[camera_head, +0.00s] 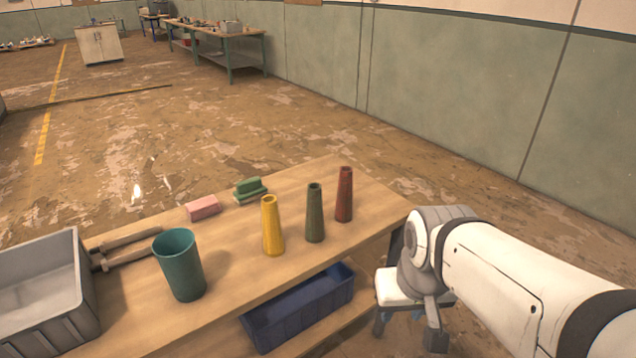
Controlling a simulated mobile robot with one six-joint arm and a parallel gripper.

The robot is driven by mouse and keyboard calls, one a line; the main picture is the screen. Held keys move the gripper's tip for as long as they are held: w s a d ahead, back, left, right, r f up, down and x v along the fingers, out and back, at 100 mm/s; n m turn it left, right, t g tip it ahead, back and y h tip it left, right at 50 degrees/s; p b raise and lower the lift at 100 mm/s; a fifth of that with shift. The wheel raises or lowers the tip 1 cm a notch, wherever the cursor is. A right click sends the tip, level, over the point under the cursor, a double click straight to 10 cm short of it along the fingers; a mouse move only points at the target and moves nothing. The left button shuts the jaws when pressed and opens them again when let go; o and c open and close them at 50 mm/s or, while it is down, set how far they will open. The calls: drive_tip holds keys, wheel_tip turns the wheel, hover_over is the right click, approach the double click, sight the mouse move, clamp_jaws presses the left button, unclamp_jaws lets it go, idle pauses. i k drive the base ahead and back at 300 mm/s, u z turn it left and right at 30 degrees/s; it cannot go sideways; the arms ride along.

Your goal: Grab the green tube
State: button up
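The green tube (315,213) is a dark olive-green, tapered hollow tube standing upright on the wooden workbench (232,270). It stands between a yellow tube (272,227) on its left and a red tube (345,196) on its right, apart from both. My gripper (407,325) is off the bench's right side, below my white arm, and apart from the green tube.
A blue bin (300,310) sits on the shelf below. Open floor lies behind; a green wall (460,90) stands right.

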sight(314, 228)
drive_tip(key=u, duration=0.05)
drive_tip(key=i, duration=1)
drive_tip(key=z, duration=0.05)
